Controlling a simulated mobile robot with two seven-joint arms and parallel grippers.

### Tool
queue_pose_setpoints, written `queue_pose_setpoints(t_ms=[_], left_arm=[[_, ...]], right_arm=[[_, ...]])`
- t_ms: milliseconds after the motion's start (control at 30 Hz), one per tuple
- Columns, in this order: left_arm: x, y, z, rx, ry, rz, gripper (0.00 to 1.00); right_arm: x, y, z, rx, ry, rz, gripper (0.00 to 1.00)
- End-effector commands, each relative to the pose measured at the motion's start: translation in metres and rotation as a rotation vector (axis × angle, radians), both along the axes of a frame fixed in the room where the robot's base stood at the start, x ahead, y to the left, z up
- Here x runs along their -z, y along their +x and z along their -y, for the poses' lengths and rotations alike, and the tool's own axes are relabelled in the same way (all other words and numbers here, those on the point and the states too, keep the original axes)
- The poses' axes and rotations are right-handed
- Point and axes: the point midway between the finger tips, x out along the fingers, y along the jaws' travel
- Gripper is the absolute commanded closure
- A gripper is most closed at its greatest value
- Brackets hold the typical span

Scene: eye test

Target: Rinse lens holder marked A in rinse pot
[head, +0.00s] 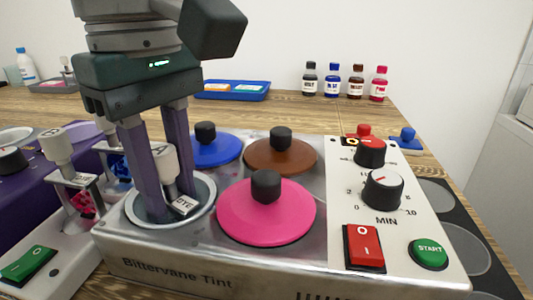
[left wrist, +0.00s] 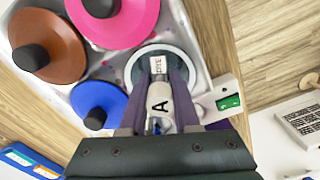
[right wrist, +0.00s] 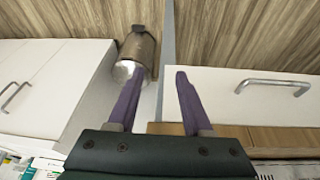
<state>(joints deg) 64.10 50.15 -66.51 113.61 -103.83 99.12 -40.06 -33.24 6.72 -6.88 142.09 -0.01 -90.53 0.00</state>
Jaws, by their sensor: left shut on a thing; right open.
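The lens holder marked A (left wrist: 159,103) has a white grip with a black A and a small tag reading DYE. My left gripper (head: 170,205) is shut on it, fingers pointing down. In the head view the holder (head: 164,163) is at the open, white-rimmed pot (head: 211,187) at the left of the tint machine. The fingertips and the holder's lower end are over or inside this pot; the liquid and any lens are hidden. My right gripper (right wrist: 160,75) is open and empty, seen only in the right wrist view, away from the machine.
Pink (head: 285,220), blue (head: 225,152) and brown (head: 295,157) lids with black knobs cover the other pots. Another white-gripped holder (head: 56,146) stands left. Knobs and a red switch (head: 364,248) are at right. Small bottles (head: 332,82) and a blue tray (head: 260,94) stand behind.

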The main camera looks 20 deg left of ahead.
Motion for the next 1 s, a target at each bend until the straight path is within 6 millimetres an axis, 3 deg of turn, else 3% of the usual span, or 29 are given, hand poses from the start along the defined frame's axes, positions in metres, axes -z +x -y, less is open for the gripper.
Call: queue_pose_setpoints(t_ms=[533,1000], left_arm=[[-0.003,0.000,0.000,0.000,0.000,0.001,1.00],[-0.034,0.000,0.000,0.000,0.000,0.002,1.00]], right_arm=[[-0.002,0.000,0.001,-0.002,-0.002,0.000,0.50],[-0.023,0.000,0.001,-0.004,-0.005,0.000,0.50]])
